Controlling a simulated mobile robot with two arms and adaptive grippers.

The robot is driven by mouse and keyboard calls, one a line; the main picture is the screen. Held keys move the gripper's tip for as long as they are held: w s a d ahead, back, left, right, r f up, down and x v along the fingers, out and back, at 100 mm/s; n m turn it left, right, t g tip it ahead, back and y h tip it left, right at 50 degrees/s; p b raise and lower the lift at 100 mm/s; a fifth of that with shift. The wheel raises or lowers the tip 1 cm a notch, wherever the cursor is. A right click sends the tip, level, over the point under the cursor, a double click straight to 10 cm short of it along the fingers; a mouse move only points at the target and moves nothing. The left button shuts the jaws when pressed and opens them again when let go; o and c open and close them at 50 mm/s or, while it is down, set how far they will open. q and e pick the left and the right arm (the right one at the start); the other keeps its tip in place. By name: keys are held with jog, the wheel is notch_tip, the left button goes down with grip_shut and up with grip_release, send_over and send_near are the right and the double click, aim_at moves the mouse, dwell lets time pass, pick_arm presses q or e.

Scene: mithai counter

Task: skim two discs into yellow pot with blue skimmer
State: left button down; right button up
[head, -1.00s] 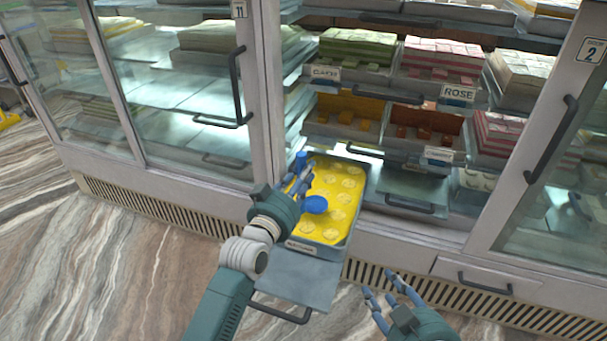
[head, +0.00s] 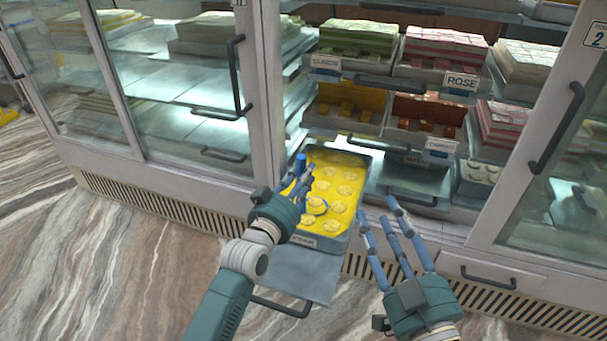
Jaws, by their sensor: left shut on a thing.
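My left gripper (head: 299,186) is shut on the blue skimmer (head: 300,162), whose handle stands up out of the grip. The skimmer's blue rim shows low over the yellow tray, with yellow inside it; I cannot tell whether a disc lies in it. Several pale discs (head: 337,207) lie in the yellow liquid of the metal tray (head: 369,164), which is pulled out of the cabinet. My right gripper (head: 390,222) is open and empty, just right of the tray. I see no yellow pot.
The display cabinet stands behind, with shelves of sweets, a ROSE label (head: 461,81) and dark door handles (head: 557,128). An open metal flap (head: 290,268) extends in front of the tray.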

pick_arm(q)
notch_tip(320, 180, down, 4)
jog(key=shift+r+b, duration=0.1)
jog(key=shift+b, duration=0.85)
pick_arm(e)
jog(key=s+r+t+y, duration=0.1)
jog(key=s+r+t, duration=0.1)
jog(key=r, duration=0.3)
jog(key=s+r+t+y, duration=0.1)
jog(key=s+r+t, duration=0.1)
jog(key=r+t, duration=0.2)
jog(key=shift+s+r, duration=0.25)
jog(key=shift+r, duration=0.8)
jog(key=shift+w+a, duration=0.1)
